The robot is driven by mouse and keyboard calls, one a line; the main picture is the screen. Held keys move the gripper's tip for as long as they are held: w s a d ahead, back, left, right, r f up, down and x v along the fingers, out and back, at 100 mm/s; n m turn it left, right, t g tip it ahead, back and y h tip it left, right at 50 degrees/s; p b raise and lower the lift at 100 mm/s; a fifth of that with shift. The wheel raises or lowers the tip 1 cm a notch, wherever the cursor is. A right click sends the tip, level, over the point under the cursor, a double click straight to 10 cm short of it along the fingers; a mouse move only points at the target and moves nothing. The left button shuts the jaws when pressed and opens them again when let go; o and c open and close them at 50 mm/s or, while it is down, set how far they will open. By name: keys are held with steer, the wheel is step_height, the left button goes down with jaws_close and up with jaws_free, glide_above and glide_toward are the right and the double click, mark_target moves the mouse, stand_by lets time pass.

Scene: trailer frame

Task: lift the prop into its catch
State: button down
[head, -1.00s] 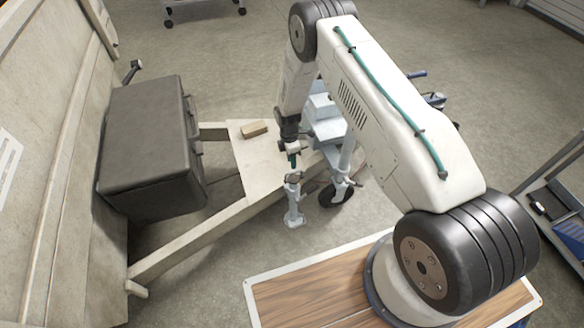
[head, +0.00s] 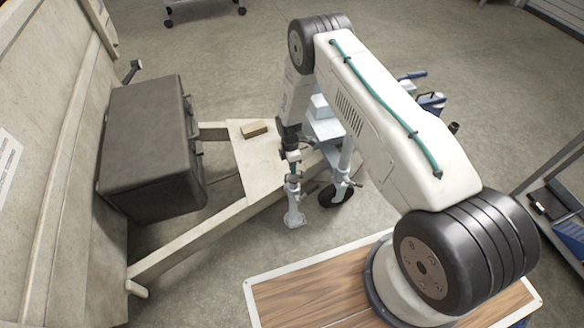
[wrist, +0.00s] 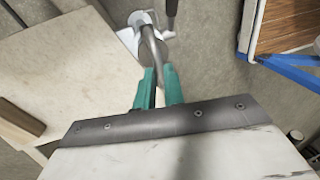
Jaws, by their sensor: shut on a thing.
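The prop (head: 294,207) is a pale grey leg with a flat foot, standing upright beside the trailer frame's diagonal rail (head: 215,228). My gripper (head: 293,170) is at its top end, pointing down. In the wrist view, my gripper's teal fingers (wrist: 158,88) are shut on a grey metal bar of the prop (wrist: 154,50). The prop's round lower part shows beyond the fingertips, near the top of that view. I cannot make out the catch; my arm and gripper hide part of the frame there.
A jockey wheel (head: 334,194) on a pale post stands just right of the prop. A wooden block (head: 254,129) lies on the frame's flat plate (head: 252,172). A dark box (head: 150,150) sits at the left by the trailer wall. Floor in front of the prop is clear.

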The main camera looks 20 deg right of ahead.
step_height(320, 180, up, 14)
steer(key=shift+w+r, duration=0.1)
steer(key=shift+r, duration=0.05)
steer(key=c, duration=1.5)
jaws_free()
step_height(320, 180, up, 8)
steer(key=w, duration=0.1)
steer(key=shift+w+f, duration=0.2)
